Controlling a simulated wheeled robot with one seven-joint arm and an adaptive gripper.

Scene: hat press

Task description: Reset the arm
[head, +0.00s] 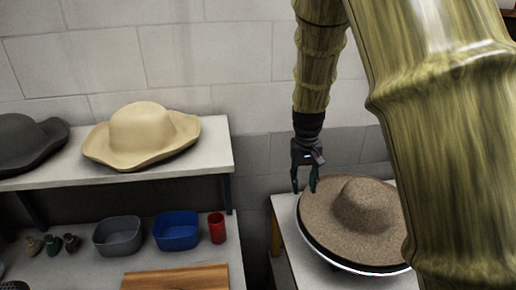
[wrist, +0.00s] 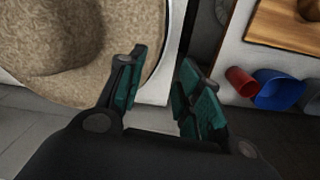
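My gripper (head: 305,184) hangs pointing down at the left edge of a brown felt hat (head: 367,206) in the head view. Its two fingers are apart with nothing between them. In the wrist view my gripper (wrist: 158,92) shows teal finger pads with a clear gap between them. The brown hat (wrist: 62,36) fills the upper left there, beside the left finger. I cannot tell whether that finger touches the brim. The hat rests on a dark round base with a pale rim, on a white stand (head: 290,222). My bamboo-textured arm covers the hat's right side.
A white shelf (head: 203,158) at left holds a tan hat (head: 140,135) and a dark hat (head: 27,142). Below it are a grey bin (head: 117,236), a blue bin (head: 177,230), a red cup (head: 217,228) and a wooden board (head: 176,278). A gap separates the shelf from the stand.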

